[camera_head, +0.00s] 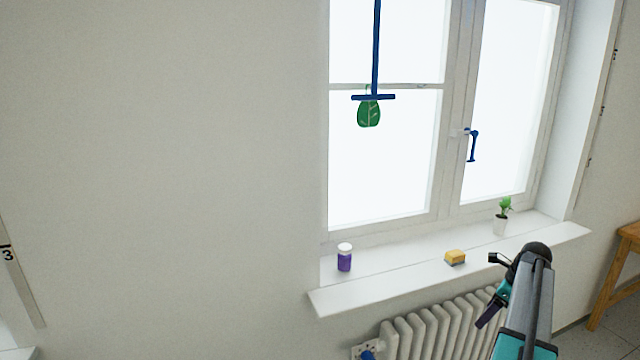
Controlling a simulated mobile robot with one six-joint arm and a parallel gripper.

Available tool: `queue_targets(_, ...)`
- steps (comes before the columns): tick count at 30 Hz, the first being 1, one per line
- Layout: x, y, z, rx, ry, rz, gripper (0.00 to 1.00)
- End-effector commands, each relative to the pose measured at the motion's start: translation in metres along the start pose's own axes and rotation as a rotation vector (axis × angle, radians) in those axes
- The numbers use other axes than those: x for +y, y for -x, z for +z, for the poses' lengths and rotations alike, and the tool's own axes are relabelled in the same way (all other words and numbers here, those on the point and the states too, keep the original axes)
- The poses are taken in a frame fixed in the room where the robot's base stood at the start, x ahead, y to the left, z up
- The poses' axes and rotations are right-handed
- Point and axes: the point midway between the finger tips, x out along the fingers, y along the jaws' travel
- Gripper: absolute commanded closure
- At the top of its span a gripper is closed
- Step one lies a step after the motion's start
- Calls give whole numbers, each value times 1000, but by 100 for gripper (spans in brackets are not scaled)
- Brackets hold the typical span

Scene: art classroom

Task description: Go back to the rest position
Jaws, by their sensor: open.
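My arm comes up from the lower right, and my gripper (487,316) hangs at its end in front of the radiator, below the edge of the window sill. It is seen small and partly from behind, with its jaws open. I see nothing held in it. The arm covers part of the sill and the radiator's right end.
On the white sill (335,301) stand a purple jar with a white lid (344,260), a yellow sponge (455,257) and a potted plant (501,222). The radiator (428,333) is below; a wooden table (611,275) stands right.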

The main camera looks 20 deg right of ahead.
Motion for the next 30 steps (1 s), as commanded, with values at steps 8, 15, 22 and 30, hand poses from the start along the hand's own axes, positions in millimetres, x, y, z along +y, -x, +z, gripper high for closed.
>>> queue_targets(8, 82, -116, 41, 43, 333, 113, 28)
queue_targets(15, 160, -200, 62, 70, 627, 214, 28)
queue_targets(22, 241, -269, 70, 85, 913, 317, 28)
queue_targets(30, 339, -333, 62, 89, 1251, 447, 28)
